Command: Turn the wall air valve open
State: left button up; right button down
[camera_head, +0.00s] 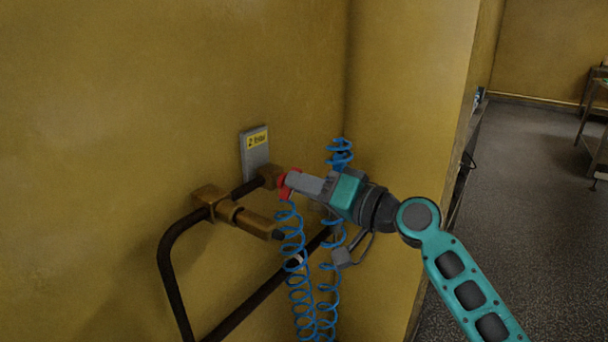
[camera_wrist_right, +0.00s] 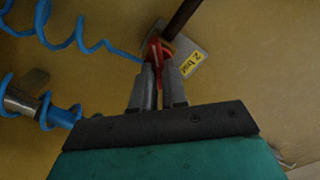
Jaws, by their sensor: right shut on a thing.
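The wall air valve has a brass body (camera_head: 268,175) on a dark pipe and a red handle (camera_head: 287,182), at the middle of the head view. My right gripper (camera_head: 292,182) reaches in from the right and is shut on the red handle. In the right wrist view the red handle (camera_wrist_right: 157,55) sits between the two grey fingers of my right gripper (camera_wrist_right: 158,80). The fingers hide part of the handle, so its exact angle is hard to tell. My left gripper is in neither view.
A grey plate with a yellow "2 bar" label (camera_head: 257,141) is on the wall behind the valve. A blue coiled hose (camera_head: 300,290) hangs below, close to my right gripper. A brass fitting (camera_head: 212,203) and dark pipes (camera_head: 168,265) stand to the left. Open floor (camera_head: 545,200) lies right.

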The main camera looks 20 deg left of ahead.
pick_arm(q)
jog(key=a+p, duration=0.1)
jog(key=p, duration=0.1)
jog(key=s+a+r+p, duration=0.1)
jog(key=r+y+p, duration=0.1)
jog(key=p, duration=0.1)
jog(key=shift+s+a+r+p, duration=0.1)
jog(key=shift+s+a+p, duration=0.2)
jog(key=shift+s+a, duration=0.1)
pick_arm(e)
jog(key=m, duration=0.9)
jog(key=shift+w+f, duration=0.1)
jog(key=shift+f, duration=0.1)
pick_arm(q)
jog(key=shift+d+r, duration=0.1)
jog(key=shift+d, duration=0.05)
pick_arm(e)
jog(key=c, duration=1.2)
grip_release()
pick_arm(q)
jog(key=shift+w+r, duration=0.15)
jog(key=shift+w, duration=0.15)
pick_arm(e)
jog(key=shift+o, duration=0.2)
jog(key=shift+d, duration=0.15)
